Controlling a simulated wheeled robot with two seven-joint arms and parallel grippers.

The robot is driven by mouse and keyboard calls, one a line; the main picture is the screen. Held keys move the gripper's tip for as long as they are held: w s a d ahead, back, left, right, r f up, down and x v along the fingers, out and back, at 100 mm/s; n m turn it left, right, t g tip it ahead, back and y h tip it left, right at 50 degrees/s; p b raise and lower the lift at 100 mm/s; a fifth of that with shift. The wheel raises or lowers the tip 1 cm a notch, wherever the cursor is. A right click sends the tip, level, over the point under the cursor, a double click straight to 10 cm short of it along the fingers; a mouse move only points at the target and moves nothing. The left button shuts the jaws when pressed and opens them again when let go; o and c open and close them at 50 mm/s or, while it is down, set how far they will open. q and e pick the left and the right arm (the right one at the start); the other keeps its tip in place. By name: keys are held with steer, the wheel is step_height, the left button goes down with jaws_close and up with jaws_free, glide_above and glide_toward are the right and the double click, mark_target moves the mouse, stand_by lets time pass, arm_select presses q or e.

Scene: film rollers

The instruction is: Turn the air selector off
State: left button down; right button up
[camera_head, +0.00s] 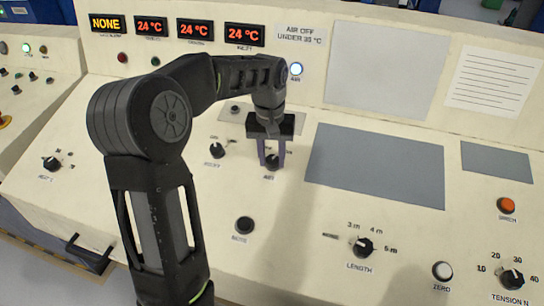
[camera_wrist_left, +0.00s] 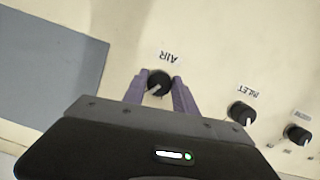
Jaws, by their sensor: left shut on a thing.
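The air selector (camera_head: 271,162) is a small black knob with a white pointer on the cream console panel. It also shows in the left wrist view (camera_wrist_left: 158,82), with the label AIR beside it, upside down in that view. My left gripper (camera_head: 271,163) reaches down to it, and its two purple fingers stand on either side of the knob, shut on it. The fingers and the gripper body hide part of the knob and its markings in the head view. My right gripper is not in view.
Red displays (camera_head: 244,34) read 24 °C; another (camera_head: 107,23) reads NONE. A label (camera_head: 299,35) says AIR OFF UNDER 35 °C above a lit white lamp (camera_head: 296,69). Nearby are a black knob (camera_head: 217,150), a black button (camera_head: 244,225) and the LENGTH knob (camera_head: 362,247).

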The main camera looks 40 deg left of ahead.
arm_select(q)
steer(key=shift+n, duration=0.3)
steer(key=n+t+h, duration=0.1)
steer(key=n, duration=0.4)
steer(key=n+t, duration=0.1)
steer(key=n, duration=0.5)
stand_by(0.4)
stand_by(0.5)
steer(key=c, duration=1)
jaws_free()
steer(key=shift+r, duration=0.15)
steer(key=v, duration=0.7)
steer(key=shift+a+r, duration=0.2)
steer(key=shift+r, duration=0.05)
steer(key=shift+s, duration=0.1)
